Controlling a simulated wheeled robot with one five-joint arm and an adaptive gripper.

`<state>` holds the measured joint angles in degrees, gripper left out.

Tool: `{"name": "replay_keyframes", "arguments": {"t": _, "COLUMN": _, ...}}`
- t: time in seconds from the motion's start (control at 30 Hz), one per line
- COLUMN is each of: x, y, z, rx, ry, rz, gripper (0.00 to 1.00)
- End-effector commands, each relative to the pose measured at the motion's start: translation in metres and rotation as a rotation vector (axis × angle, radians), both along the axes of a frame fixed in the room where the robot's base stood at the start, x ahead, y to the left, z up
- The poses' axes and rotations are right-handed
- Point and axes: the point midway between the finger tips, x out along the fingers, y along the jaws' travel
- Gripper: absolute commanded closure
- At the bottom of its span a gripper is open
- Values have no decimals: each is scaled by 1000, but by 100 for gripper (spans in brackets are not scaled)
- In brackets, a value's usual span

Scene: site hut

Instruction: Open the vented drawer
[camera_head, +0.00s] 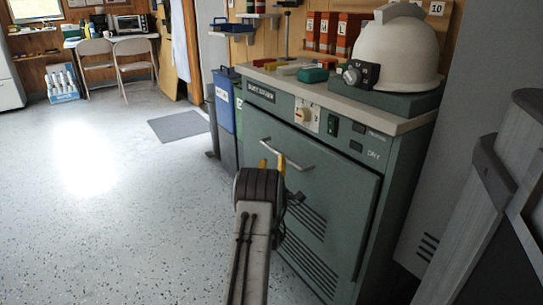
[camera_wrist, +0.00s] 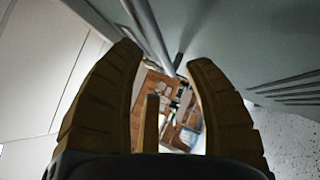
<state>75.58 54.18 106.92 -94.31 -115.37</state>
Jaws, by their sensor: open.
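The vented drawer (camera_head: 335,192) is the large green front of the cabinet in the head view, with slotted vents low on it. It looks shut, with a dark seam along its right edge. Its metal bar handle (camera_head: 290,153) runs across the upper part. My gripper (camera_head: 272,162) is at the handle's left part, its yellow fingers open. In the wrist view, the handle (camera_wrist: 150,32) shows as a pale bar between the open fingers (camera_wrist: 168,65), close to the green front (camera_wrist: 235,38). I cannot tell whether a finger touches it. My wrist hides the drawer's lower left.
A white helmet (camera_head: 398,52) and small items sit on the cabinet's pale top (camera_head: 400,121). A blue bin (camera_head: 224,103) stands left of the cabinet. Grey panels (camera_head: 490,200) close in the right side. The speckled floor (camera_head: 110,220) at left is clear.

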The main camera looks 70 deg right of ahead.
Motion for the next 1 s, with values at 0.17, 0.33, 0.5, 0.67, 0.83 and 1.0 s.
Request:
{"name": "replay_keyframes", "arguments": {"t": 0.17, "x": 6, "y": -19, "z": 8, "rx": -3, "ry": -2, "rz": 1, "gripper": 53}}
{"name": "replay_keyframes", "arguments": {"t": 0.33, "x": 10, "y": -33, "z": 14, "rx": -1, "ry": -1, "rz": 2, "gripper": 53}}
{"name": "replay_keyframes", "arguments": {"t": 0.5, "x": 12, "y": -42, "z": 19, "rx": 0, "ry": -2, "rz": 2, "gripper": 53}}
{"name": "replay_keyframes", "arguments": {"t": 0.67, "x": 13, "y": -45, "z": 20, "rx": 2, "ry": -2, "rz": 2, "gripper": 53}}
{"name": "replay_keyframes", "arguments": {"t": 0.83, "x": 13, "y": -46, "z": 20, "rx": 2, "ry": -2, "rz": 2, "gripper": 53}}
{"name": "replay_keyframes", "arguments": {"t": 1.0, "x": 13, "y": -46, "z": 20, "rx": 2, "ry": -2, "rz": 2, "gripper": 55}}
